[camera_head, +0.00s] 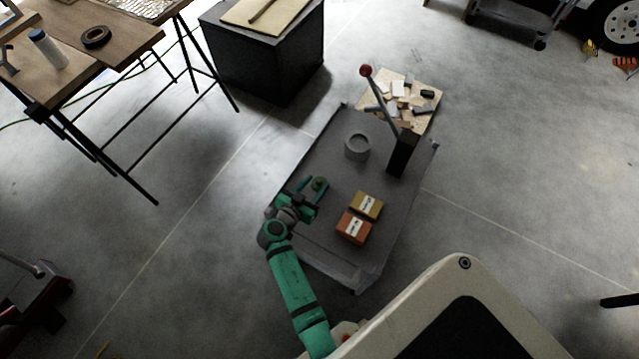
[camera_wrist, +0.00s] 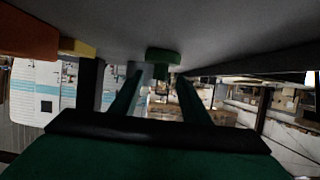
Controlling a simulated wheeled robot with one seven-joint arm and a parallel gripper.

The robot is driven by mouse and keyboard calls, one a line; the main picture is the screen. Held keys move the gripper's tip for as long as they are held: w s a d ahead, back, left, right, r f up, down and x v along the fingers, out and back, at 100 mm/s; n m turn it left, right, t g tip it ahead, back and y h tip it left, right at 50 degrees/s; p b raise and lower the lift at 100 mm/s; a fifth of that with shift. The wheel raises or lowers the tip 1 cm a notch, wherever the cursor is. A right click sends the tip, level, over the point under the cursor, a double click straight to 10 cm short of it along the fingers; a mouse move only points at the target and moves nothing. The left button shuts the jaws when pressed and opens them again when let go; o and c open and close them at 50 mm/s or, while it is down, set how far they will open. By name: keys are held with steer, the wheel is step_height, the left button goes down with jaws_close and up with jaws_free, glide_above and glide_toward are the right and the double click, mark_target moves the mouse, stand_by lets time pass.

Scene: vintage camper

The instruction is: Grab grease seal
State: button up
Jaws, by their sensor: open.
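In the wrist view, which looks upside down, the green piece (camera_wrist: 163,57) shows ahead between the open fingers (camera_wrist: 160,88). The fingers do not visibly press on it. I cannot tell whether it is fully between them.
A yellow box (camera_head: 366,205) and an orange box (camera_head: 353,228) sit right of my gripper. A grey ring-shaped container (camera_head: 357,147) stands farther back. A dark post with a red-knobbed lever (camera_head: 381,100) and a littered board (camera_head: 405,92) are at the far end.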

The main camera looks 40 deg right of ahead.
mark_target(318, 183)
steer(key=shift+x, duration=1.85)
steer(key=shift+a+f, duration=0.1)
steer(key=shift+a, duration=0.05)
jaws_close()
